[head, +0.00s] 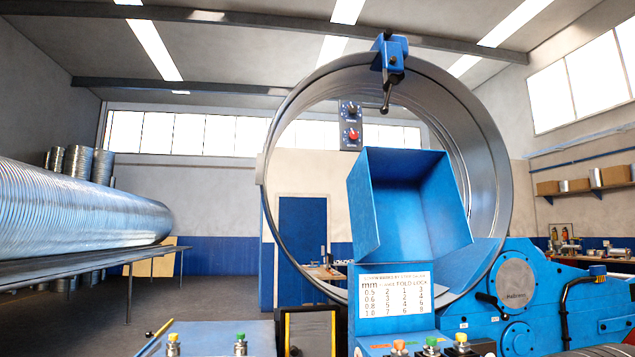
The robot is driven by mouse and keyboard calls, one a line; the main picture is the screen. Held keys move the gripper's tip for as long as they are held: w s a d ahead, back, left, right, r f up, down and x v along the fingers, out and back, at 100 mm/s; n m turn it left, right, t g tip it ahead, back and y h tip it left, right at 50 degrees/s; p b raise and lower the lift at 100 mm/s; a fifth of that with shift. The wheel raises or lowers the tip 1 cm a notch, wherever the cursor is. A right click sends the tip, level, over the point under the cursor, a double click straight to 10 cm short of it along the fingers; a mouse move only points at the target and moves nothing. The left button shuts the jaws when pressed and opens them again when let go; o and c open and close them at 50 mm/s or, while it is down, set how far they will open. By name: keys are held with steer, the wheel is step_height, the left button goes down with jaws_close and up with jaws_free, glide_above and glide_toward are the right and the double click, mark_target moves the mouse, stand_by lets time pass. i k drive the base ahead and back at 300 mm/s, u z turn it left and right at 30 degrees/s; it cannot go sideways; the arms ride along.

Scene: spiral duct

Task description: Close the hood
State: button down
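The hood (368,205) is a blue open-sided box in the middle right of the head view, in front of the large metal ring. It is tilted up, and its hollow inside faces right and toward me. Its lower part meets a blue machine panel with a white number chart (396,293). My gripper is not in view, so whether it is open or shut does not show.
A large metal ring (493,165) stands behind the hood, with a blue clamp (391,54) on top. Blue machinery (540,300) fills the lower right. Buttons (431,343) line the front. A spiral duct (75,215) lies on a table (95,264) at left.

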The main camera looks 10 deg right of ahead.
mark_target(406, 205)
steer(key=u, duration=1.05)
steer(key=i, duration=1.8)
steer(key=z, duration=0.5)
